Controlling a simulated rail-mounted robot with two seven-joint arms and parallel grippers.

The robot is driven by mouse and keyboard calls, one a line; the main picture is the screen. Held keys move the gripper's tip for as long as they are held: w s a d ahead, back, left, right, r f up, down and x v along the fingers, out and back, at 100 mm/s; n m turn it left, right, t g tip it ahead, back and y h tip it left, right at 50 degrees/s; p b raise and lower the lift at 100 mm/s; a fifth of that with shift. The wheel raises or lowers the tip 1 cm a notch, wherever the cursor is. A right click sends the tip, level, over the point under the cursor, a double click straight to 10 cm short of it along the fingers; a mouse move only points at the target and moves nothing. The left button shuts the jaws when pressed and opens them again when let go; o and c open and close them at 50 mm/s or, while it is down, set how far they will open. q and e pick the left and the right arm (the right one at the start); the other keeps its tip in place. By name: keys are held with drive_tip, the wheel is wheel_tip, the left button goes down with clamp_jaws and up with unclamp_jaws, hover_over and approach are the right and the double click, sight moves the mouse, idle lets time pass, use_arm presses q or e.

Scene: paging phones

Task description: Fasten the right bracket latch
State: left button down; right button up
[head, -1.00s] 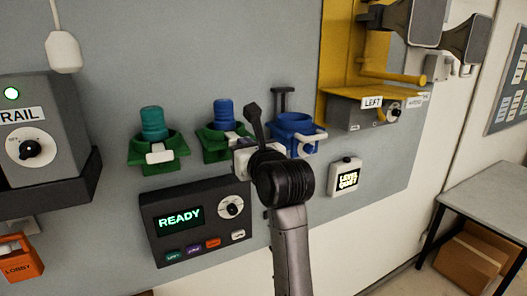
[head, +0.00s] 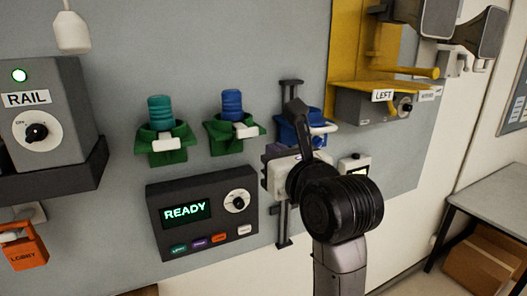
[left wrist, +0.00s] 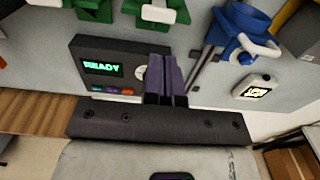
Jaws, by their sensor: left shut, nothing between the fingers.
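The right bracket (head: 288,127) is blue and mounted on the wall panel, partly hidden behind my left arm. Its white latch bar (head: 322,129) sticks out at the right front. The left wrist view shows the blue bracket (left wrist: 238,22) with the white latch (left wrist: 262,45) at its lower right; I cannot tell if it is fully closed. My left gripper (head: 270,153) is shut and empty, below and left of the blue bracket. Its purple fingers (left wrist: 166,75) show in the left wrist view, apart from the latch. My right gripper is not in view.
Two green brackets (head: 160,157) (head: 222,143) hold a teal and a blue cylinder. A dark READY console (head: 165,240) is below them. A vertical dark bar (head: 284,225) runs under the blue bracket. A yellow mount (head: 350,50) and LEFT box (head: 355,105) are upper right.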

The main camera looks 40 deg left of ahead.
use_arm(q)
drive_tip(key=shift+v, duration=1.8)
